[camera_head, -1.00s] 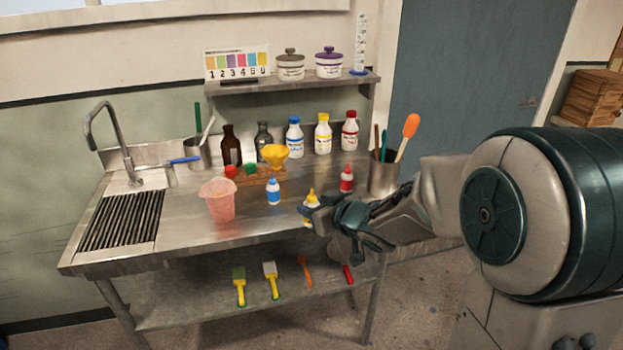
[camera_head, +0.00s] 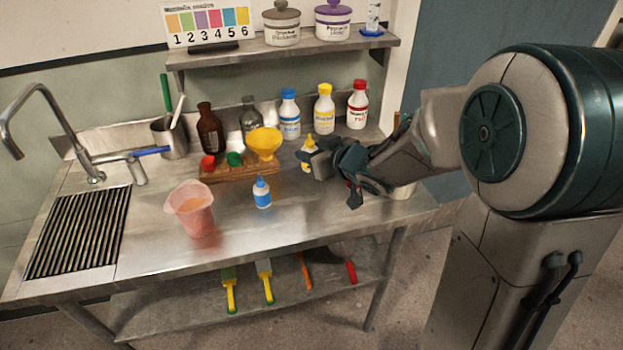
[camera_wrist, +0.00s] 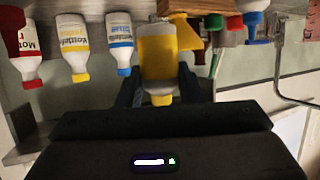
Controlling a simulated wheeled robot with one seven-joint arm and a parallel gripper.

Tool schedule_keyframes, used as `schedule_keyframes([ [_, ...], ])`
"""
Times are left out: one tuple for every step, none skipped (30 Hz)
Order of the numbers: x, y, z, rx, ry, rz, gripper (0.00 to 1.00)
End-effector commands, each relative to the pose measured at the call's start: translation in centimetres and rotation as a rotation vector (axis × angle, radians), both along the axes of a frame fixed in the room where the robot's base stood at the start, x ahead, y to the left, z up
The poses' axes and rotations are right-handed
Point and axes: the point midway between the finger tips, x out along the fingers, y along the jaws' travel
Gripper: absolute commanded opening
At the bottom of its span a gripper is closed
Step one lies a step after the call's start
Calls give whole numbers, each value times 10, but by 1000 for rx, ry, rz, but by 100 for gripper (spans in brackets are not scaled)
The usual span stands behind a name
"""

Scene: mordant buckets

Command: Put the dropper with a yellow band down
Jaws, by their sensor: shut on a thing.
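The dropper with a yellow band (camera_head: 308,153) is a small white bottle with a yellow cap. My gripper (camera_head: 318,163) is shut on it from the right, near the back half of the steel bench (camera_head: 330,214). In the wrist view the dropper (camera_wrist: 158,58) sits between the two fingers (camera_wrist: 160,88), and the picture is upside down. It looks roughly upright. I cannot tell whether its base touches the bench. The gripper hides part of its right side.
A blue-banded dropper (camera_head: 262,194) and a pink beaker (camera_head: 191,207) stand in front. A yellow funnel (camera_head: 264,142) is on a wooden rack (camera_head: 222,174) to the left. White bottles (camera_head: 324,112) stand behind. The front right of the bench is clear.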

Motion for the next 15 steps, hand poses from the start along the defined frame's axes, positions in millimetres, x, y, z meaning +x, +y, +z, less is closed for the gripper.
schedule_keyframes([
  [0,0,-16,2,5,0,10],
  [0,0,-21,1,6,1,10],
  [0,0,-28,1,6,0,10],
  [0,0,-32,2,5,0,10],
  [0,0,-35,0,4,1,10],
  [0,0,-38,1,3,0,10],
  [0,0,-40,1,2,0,10],
  [0,0,-42,0,2,1,10],
  [0,0,-46,0,3,1,10],
  [0,0,-50,1,3,1,10],
  [0,0,-55,1,3,0,10],
  [0,0,-61,0,5,1,10],
  [0,0,-66,0,5,1,10],
  [0,0,-70,1,5,1,10],
  [0,0,-74,1,4,0,10],
])
